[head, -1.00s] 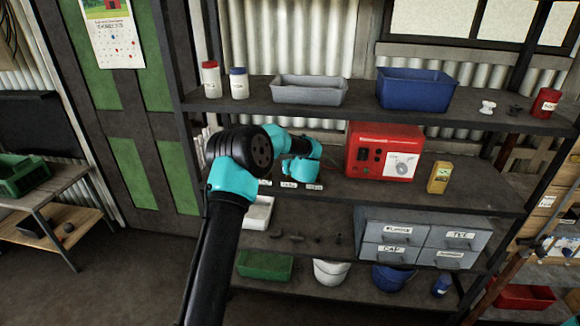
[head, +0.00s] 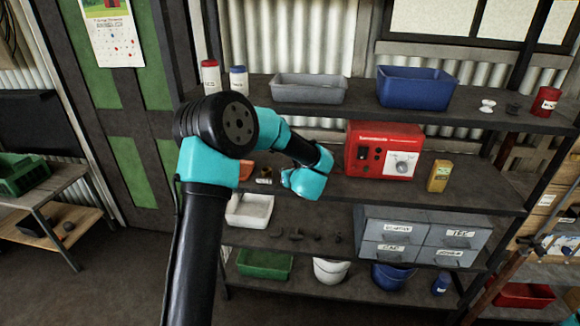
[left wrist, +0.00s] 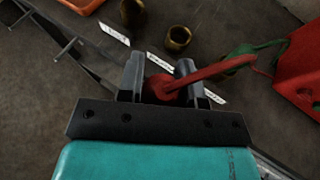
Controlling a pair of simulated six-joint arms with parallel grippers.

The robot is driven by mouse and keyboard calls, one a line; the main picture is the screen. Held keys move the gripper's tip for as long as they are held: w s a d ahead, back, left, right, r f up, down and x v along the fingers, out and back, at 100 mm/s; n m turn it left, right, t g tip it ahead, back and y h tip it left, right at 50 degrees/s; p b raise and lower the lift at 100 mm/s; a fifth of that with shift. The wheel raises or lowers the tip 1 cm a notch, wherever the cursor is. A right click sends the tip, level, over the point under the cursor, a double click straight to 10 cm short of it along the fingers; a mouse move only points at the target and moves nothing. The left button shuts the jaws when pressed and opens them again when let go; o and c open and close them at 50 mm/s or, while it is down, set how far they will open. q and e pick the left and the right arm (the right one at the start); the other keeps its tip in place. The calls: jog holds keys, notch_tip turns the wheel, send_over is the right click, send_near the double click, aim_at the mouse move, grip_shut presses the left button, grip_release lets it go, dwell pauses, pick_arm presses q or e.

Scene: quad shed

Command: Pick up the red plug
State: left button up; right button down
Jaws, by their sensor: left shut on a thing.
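The red plug (left wrist: 158,87) is between the two fingers of my left gripper (left wrist: 160,70) in the left wrist view. The gripper is shut on it. A red lead (left wrist: 212,71) runs from the plug to the right, toward a red unit (left wrist: 300,72). In the head view this red unit (head: 370,136) stands on the middle shelf, with a dark socket panel and a pale dial. There my left wrist is in front of the shelf, left of the unit, and hides the fingers and plug. My right gripper is not in view.
Brass sockets (left wrist: 178,39) stand on the shelf just beyond the fingers, by white labels (left wrist: 160,62). A green lead (left wrist: 250,47) lies near the red one. A yellow meter (head: 438,176) stands right of the unit. The upper shelf (head: 340,108) is overhead.

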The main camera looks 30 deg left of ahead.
pick_arm(q)
jog(key=shift+s+d+r, duration=0.1)
jog(key=shift+s+d, duration=0.25)
jog(key=shift+s, duration=0.2)
jog(key=shift+s+d+r, duration=0.1)
jog(key=shift+s+d, duration=0.2)
jog(key=shift+s, duration=0.2)
jog(key=shift+f, duration=0.1)
